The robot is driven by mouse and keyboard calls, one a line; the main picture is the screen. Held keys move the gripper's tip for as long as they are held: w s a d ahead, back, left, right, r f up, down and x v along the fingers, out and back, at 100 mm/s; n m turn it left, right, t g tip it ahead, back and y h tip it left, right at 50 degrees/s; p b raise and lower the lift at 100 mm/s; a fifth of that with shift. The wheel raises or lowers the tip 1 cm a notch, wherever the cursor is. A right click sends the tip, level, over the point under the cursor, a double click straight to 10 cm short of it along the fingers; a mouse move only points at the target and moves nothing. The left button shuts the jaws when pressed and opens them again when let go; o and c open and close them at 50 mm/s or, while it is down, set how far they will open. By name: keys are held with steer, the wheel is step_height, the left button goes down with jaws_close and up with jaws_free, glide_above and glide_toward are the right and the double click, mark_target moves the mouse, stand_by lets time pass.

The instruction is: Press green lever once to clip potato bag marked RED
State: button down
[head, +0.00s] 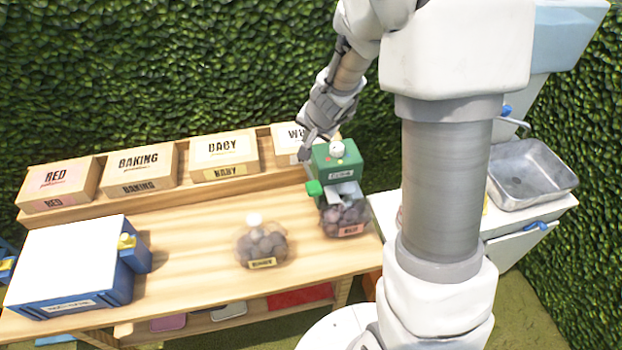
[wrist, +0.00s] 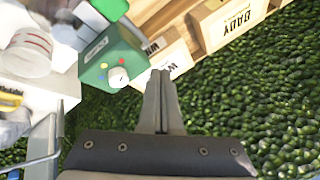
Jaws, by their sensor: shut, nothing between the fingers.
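The green clip machine (head: 335,163) stands at the right end of the wooden table, with a round white dial on top. Its bright green lever (head: 314,188) sticks out at its left side. A bag of potatoes with a red label (head: 345,217) sits under the machine's head, its neck at the clip opening. My gripper (head: 308,155) is just behind and above the machine's left side, apart from the lever as far as I can tell. In the wrist view my gripper (wrist: 161,75) is shut and empty, its tips beside the machine (wrist: 112,62); the lever shows at the top (wrist: 110,8).
Another potato bag (head: 262,245) with a yellow label stands mid-table. Boxes marked RED (head: 57,184), BAKING (head: 140,170), BABY (head: 224,155) and a partly hidden one (head: 287,142) line the back shelf. A blue and white machine (head: 70,268) fills the left end. A sink (head: 530,175) is at right.

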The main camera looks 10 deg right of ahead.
mark_target(311, 181)
steer(key=shift+s+f+b, duration=0.35)
steer(key=shift+f+b, duration=1.05)
steer(key=shift+b, duration=0.05)
steer(key=shift+s+f+b, duration=0.35)
steer(key=shift+f+b, duration=1.05)
steer(key=shift+b, duration=0.05)
steer(key=shift+s+f+b, duration=0.35)
steer(key=shift+f+b, duration=1.05)
steer(key=shift+b, duration=0.05)
steer(key=shift+s+f+b, duration=0.1)
steer(key=shift+f+b, duration=0.3)
steer(key=shift+b, duration=0.05)
steer(key=shift+s+f+b, duration=0.15)
steer(key=shift+f+b, duration=0.35)
steer(key=shift+b, duration=0.1)
steer(key=shift+s+f+b, duration=0.15)
steer(key=shift+f+b, duration=0.35)
steer(key=shift+b, duration=0.05)
steer(key=shift+w+r+p, duration=0.2)
steer(key=shift+r+p, duration=0.55)
steer(key=shift+w+r+p, duration=0.2)
steer(key=shift+r+p, duration=0.5)
steer(key=shift+p, duration=0.05)
steer(key=r+p, duration=0.2)
steer(key=w+r+p, duration=0.1)
steer(key=r+p, duration=0.1)
steer(key=p, duration=0.1)
steer(key=shift+w+r, duration=0.1)
steer(key=shift+r, duration=0.3)
